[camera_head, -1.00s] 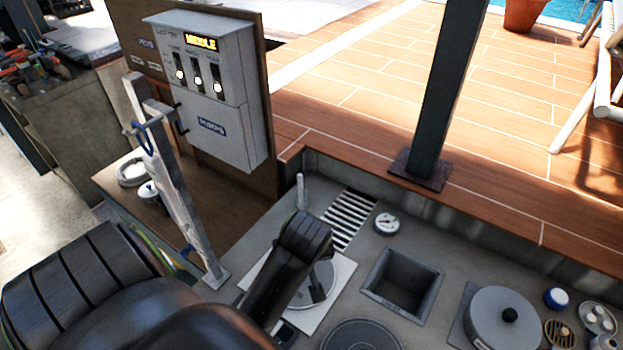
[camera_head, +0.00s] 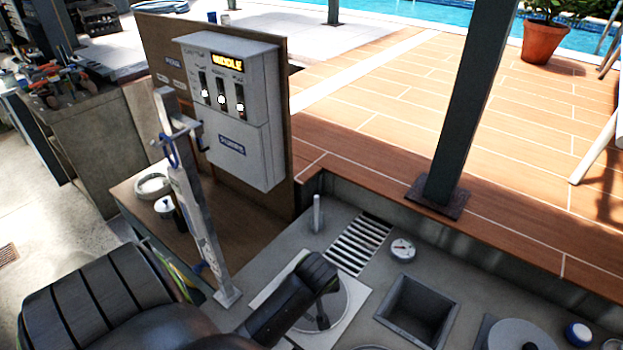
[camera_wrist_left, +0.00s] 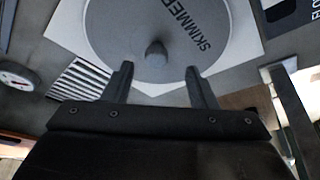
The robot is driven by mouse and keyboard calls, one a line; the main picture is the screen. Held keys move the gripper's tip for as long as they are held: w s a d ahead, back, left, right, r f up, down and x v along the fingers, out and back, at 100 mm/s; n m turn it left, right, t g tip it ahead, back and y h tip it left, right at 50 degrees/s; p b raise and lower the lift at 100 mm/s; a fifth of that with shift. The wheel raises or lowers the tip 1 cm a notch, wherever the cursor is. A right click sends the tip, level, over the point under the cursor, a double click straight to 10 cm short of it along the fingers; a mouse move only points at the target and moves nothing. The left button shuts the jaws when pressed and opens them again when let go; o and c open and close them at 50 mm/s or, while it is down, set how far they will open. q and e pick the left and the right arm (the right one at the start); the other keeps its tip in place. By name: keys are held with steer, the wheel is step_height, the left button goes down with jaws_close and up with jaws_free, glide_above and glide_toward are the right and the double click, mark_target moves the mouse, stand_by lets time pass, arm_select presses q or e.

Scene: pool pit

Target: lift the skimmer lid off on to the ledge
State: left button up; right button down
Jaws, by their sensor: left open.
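The skimmer lid (camera_head: 350,300) is a round grey disc on a white square plate (camera_head: 275,285), partly hidden behind my left arm in the head view. In the left wrist view the lid (camera_wrist_left: 115,25) carries the word SKIMMER, and a dark round knob (camera_wrist_left: 156,54) stands on it. My left gripper (camera_wrist_left: 162,80) is open and empty, its two fingers apart; in that picture the knob lies beyond the fingertips, between their lines. In the head view the left gripper (camera_head: 318,320) is over the lid. My right gripper is not in view.
A slatted grate (camera_head: 358,245), a gauge (camera_head: 402,249) and a square recess (camera_head: 420,308) lie beside the plate. An upright metal post (camera_head: 200,215) stands left of it. Behind are a grey control box (camera_head: 228,110), a dark pillar (camera_head: 465,100) and the wooden deck (camera_head: 400,165).

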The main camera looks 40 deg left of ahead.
arm_select(q)
steer(key=shift+w+a+f+p, duration=0.15)
steer(key=shift+w+f+p, duration=0.1)
steer(key=shift+f+p, duration=0.25)
steer(key=shift+p+x, duration=0.35)
steer(key=shift+x, duration=1.7)
jaws_close()
